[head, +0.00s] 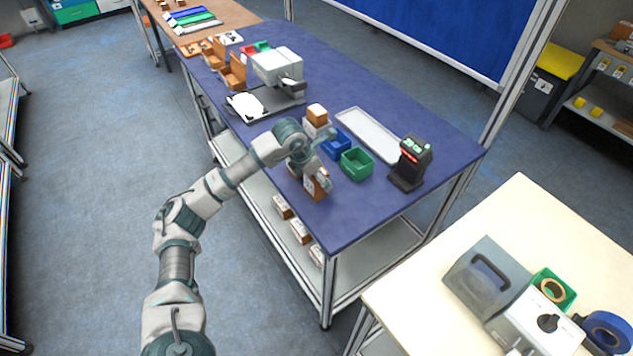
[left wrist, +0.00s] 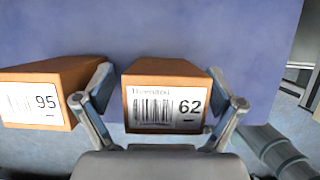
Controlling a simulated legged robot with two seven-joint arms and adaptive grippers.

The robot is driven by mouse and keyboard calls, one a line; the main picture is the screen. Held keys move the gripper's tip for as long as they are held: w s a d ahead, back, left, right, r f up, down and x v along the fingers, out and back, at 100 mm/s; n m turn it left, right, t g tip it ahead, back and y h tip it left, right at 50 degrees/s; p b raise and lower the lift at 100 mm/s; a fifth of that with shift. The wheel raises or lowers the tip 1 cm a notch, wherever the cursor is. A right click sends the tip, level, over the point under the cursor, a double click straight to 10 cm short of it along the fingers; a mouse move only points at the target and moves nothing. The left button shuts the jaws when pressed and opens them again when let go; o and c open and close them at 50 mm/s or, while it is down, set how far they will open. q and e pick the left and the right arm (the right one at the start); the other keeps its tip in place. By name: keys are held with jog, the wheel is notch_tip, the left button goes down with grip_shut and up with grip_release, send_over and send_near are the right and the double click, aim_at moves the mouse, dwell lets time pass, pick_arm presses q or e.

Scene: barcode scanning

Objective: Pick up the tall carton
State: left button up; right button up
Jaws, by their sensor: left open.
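In the left wrist view a brown carton with a white barcode label reading 62 (left wrist: 166,99) stands between the two fingers of my open left gripper (left wrist: 163,105). In the head view this carton (head: 316,188) is at the blue table's near edge, partly covered by the gripper (head: 319,177). I cannot tell whether the fingers touch it. A second carton, labelled 95 (left wrist: 45,95), is just left of the left finger in the wrist view. Which carton counts as the tall one is not clear from its shape. My right gripper is not in view.
Beyond my gripper are a blue bin (head: 336,146), a green bin (head: 357,164), a long white tray (head: 369,135) and a black scanner stand (head: 410,163). Another brown carton (head: 317,114) is behind my wrist. A grey machine (head: 277,67) is farther back.

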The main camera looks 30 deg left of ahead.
pick_arm(q)
jog(key=shift+a+f, duration=0.1)
jog(key=shift+f, duration=0.15)
jog(key=shift+r, duration=0.1)
jog(key=shift+d, duration=0.3)
jog(key=shift+c, duration=1.4)
jog(key=shift+d+r, duration=0.1)
jog(key=shift+d, duration=0.1)
jog(key=c, duration=1.1)
jog(key=shift+a, duration=0.15)
jog(key=shift+c, duration=0.2)
jog(key=shift+a, duration=0.1)
